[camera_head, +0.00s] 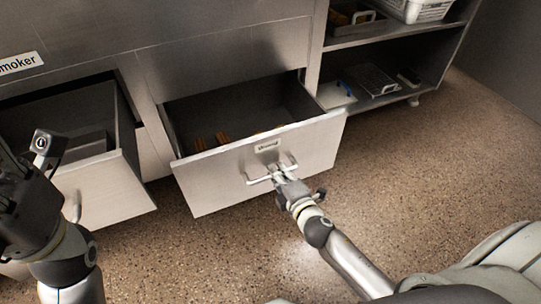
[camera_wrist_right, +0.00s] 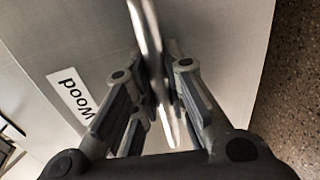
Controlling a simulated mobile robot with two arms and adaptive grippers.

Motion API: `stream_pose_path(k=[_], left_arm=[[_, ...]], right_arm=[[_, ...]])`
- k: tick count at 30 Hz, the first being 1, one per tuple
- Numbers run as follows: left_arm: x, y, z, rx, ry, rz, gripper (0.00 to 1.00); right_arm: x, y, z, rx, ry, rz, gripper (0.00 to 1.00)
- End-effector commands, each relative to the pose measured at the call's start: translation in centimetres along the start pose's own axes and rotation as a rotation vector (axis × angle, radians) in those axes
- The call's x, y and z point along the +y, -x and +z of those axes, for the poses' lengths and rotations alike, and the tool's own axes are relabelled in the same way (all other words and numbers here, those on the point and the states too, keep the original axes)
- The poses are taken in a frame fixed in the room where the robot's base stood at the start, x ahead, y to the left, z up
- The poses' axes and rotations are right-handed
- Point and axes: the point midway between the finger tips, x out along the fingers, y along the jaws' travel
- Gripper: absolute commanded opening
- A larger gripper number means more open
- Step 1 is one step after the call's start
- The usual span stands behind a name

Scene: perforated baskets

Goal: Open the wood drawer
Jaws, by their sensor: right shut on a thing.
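The wood drawer (camera_head: 220,172) stands pulled out from the metal cabinet, with its inside showing and several brown pieces (camera_head: 223,138) in it. Its front carries a small label (camera_head: 267,146), which reads "Wood" in the right wrist view (camera_wrist_right: 75,100). My right gripper (camera_head: 281,176) is shut on the drawer's bar handle (camera_head: 257,181). In the right wrist view the handle (camera_wrist_right: 146,35) runs between the fingers of the gripper (camera_wrist_right: 155,85). My left gripper (camera_head: 35,165) is at the left edge, in front of another drawer and apart from the wood drawer; its fingers are hard to make out.
Another drawer (camera_head: 105,188) at the left also stands open, close to my left arm. Open shelves (camera_head: 395,92) at the right hold trays and a white perforated basket (camera_head: 425,10). The speckled floor (camera_head: 420,160) in front of the shelves is clear.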

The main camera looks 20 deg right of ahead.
Motion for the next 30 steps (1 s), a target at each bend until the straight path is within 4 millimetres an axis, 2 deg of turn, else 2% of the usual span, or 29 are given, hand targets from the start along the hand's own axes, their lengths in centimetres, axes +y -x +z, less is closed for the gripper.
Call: stream_pose_path(k=[3, 10, 16, 26, 27, 30], left_arm=[[0.0, 0.1, 0.1, -0.004, 0.001, -0.001, 0.40], [0.0, 0.1, 0.0, -0.005, 0.001, -0.002, 0.40], [0.0, 0.1, 0.0, -0.004, 0.001, -0.002, 0.40], [0.0, 0.1, 0.0, -0.005, 0.001, -0.002, 0.40], [0.0, 0.1, 0.0, -0.005, 0.001, -0.002, 0.40], [0.0, 0.1, 0.0, -0.005, 0.001, -0.002, 0.40]], right_arm=[[-0.6, 2.4, 0.0, -0.001, -0.003, -0.004, 0.00], [-1.1, 5.0, 0.0, -0.001, -0.002, -0.002, 0.00], [-1.3, 5.8, 0.0, 0.000, 0.000, -0.001, 0.00], [-1.3, 5.8, 0.0, 0.001, 0.000, -0.001, 0.00], [-1.3, 5.8, 0.0, 0.000, 0.000, -0.001, 0.14], [-1.3, 5.8, 0.0, 0.000, 0.000, -0.001, 0.27]])
